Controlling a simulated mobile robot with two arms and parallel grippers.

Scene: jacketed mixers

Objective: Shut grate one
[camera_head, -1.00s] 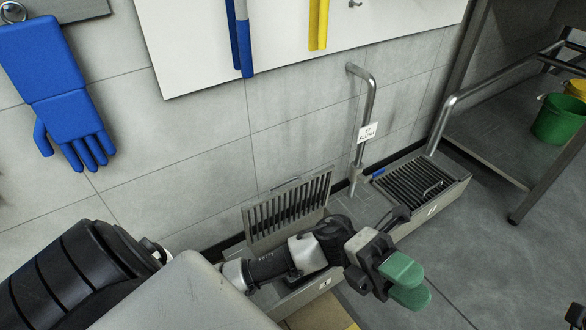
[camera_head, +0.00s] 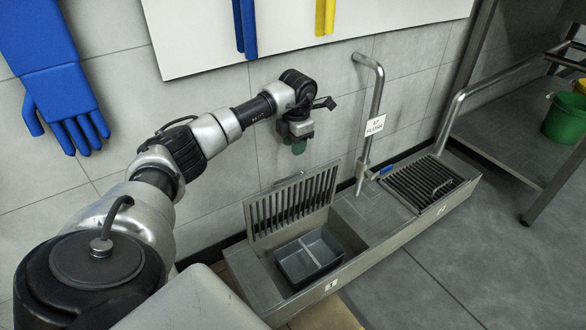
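Grate one (camera_head: 292,203) is a slatted metal grate standing raised, tilted up on the wall side of its opening in the floor trough. The opening below it is uncovered and shows a grey divided basket (camera_head: 308,259) inside. A tag marked 1 (camera_head: 331,286) is on the trough's front edge. My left gripper (camera_head: 298,146), with green fingertips, hangs pointing down above grate one, in front of the wall and apart from the grate. Its fingers are small and dark here, so their opening is unclear. I see nothing held in it. My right gripper is out of view.
A second grate (camera_head: 427,182) lies flat at the trough's right end. An upright pipe (camera_head: 374,110) with a sign stands between the grates. A metal rail (camera_head: 480,88) rises at the right. Blue glove (camera_head: 60,90) on the wall; open floor at lower right.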

